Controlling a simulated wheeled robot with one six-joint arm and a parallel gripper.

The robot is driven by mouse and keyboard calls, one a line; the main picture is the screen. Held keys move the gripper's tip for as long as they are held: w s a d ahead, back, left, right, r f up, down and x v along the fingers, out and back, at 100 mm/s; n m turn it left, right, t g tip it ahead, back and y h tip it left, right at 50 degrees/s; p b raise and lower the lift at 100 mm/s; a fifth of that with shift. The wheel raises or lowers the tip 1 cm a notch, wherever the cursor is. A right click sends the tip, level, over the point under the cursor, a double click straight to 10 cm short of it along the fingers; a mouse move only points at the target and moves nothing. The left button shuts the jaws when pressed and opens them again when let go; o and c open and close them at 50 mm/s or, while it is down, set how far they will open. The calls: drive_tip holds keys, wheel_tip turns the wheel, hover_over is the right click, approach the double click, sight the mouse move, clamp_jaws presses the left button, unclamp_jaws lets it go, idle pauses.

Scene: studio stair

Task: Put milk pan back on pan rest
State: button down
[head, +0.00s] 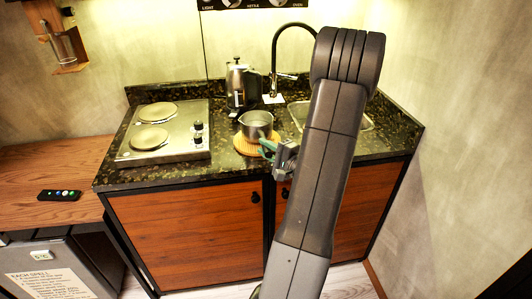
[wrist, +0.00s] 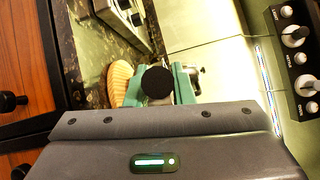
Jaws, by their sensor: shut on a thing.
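The milk pan (head: 256,120) is a small grey metal pan, upright at the middle of the counter. The round wooden pan rest (head: 243,148) lies under it in the head view; the pan covers its back part. I cannot tell whether the pan touches the rest or hovers just above. My gripper (head: 268,145), with green fingers, is shut on the pan's handle at the front right of the pan. In the wrist view, the dark round handle end (wrist: 157,83) shows between the fingers, and the ribbed rest (wrist: 119,81) is partly hidden behind them.
A two-plate hob (head: 165,157) stands left of the rest. A kettle (head: 238,83) stands behind the pan. A black tap (head: 274,60) and a sink (head: 362,122) are behind and right, partly hidden by my arm. The counter's front edge is close to the rest.

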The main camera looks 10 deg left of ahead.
drive_tip(key=shift+f, duration=1.1)
drive_tip(key=c, duration=1.3)
unclamp_jaws()
drive_tip(key=shift+o, duration=0.2)
drive_tip(key=shift+r, duration=0.2)
drive_tip(key=shift+s+d+f, duration=0.1)
drive_tip(key=shift+s+d, duration=0.05)
drive_tip(key=shift+d, duration=0.1)
drive_tip(key=b+v, duration=0.2)
drive_tip(key=v, duration=0.9)
drive_tip(key=shift+s+d+b, duration=0.15)
drive_tip(key=shift+b, duration=0.15)
